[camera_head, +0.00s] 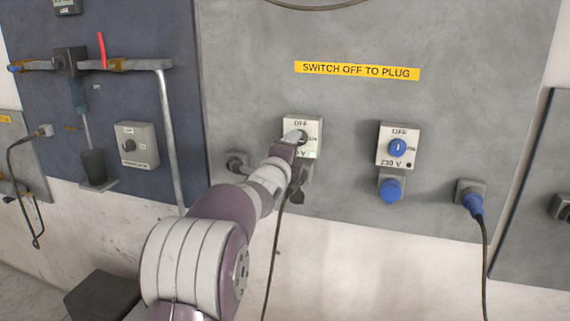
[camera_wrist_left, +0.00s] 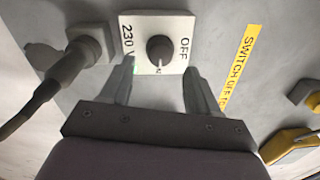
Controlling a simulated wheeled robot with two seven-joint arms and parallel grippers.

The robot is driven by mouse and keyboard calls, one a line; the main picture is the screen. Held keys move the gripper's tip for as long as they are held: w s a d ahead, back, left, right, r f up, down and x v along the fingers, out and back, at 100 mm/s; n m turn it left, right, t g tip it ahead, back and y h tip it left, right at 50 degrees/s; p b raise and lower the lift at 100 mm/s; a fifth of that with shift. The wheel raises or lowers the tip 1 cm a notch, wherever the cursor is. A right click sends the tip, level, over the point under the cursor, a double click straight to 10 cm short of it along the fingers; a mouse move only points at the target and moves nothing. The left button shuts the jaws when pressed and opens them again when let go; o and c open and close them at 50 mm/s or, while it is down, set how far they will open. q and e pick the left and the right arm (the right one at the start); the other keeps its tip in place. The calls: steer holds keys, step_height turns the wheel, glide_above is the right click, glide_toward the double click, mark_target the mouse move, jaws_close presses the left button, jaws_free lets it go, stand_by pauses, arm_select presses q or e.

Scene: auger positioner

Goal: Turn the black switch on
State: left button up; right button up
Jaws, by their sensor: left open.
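My left gripper (camera_head: 298,137) is in front of this plate. In the left wrist view the gripper (camera_wrist_left: 158,72) is open, with one finger on each side of the knob, and no contact is clear. My right gripper is not in view.
A blue switch (camera_head: 398,147) with a blue socket below it is to the right. A blue plug (camera_head: 473,202) with a hanging cable is farther right. A black plug (camera_wrist_left: 66,64) and cable are close beside the black switch. A yellow label (camera_head: 357,71) is above.

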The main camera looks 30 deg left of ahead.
arm_select(q)
steer(key=b+v, duration=0.1)
steer(key=v, duration=0.7)
steer(key=shift+s, duration=0.15)
